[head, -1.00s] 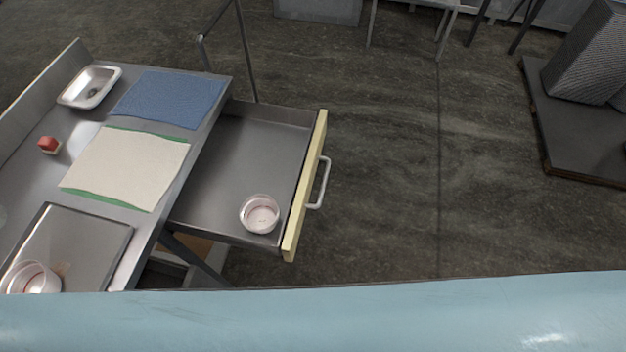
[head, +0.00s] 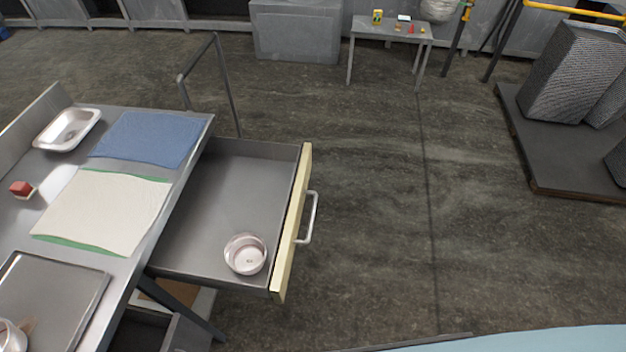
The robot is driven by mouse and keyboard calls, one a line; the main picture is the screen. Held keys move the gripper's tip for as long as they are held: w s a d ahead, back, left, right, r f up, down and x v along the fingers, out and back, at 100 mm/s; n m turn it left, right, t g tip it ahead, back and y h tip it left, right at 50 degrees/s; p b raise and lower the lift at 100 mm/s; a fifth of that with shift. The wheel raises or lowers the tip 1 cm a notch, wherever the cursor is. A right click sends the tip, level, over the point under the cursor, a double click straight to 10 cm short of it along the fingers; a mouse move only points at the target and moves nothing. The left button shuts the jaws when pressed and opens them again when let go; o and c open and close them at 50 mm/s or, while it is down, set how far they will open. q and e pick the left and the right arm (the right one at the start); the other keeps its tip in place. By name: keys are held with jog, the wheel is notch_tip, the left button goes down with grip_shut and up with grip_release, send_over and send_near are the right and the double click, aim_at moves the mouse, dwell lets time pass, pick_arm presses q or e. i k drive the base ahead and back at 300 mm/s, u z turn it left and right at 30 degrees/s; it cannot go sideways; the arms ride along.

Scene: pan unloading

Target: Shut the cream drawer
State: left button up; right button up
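The cream drawer (head: 291,222) is pulled out from the right side of the metal table (head: 126,284). Its cream front faces right and carries a pale bar handle (head: 309,217). Inside the drawer, near its front corner, sits a small pinkish-white bowl (head: 245,255). The rest of the drawer floor is bare. Neither of my grippers shows in the head view.
On the table lie a blue cloth (head: 148,138), a white cloth with green edges (head: 101,211), a metal tray (head: 52,303), a small sink-like dish (head: 68,129) and a red block (head: 21,188). Open floor (head: 400,240) lies right of the drawer. A platform with grey blocks (head: 575,75) stands far right.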

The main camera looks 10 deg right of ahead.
aim_at(235, 186)
jog(key=z, duration=1.3)
jog(key=i, duration=0.45)
jog(key=u, duration=1.95)
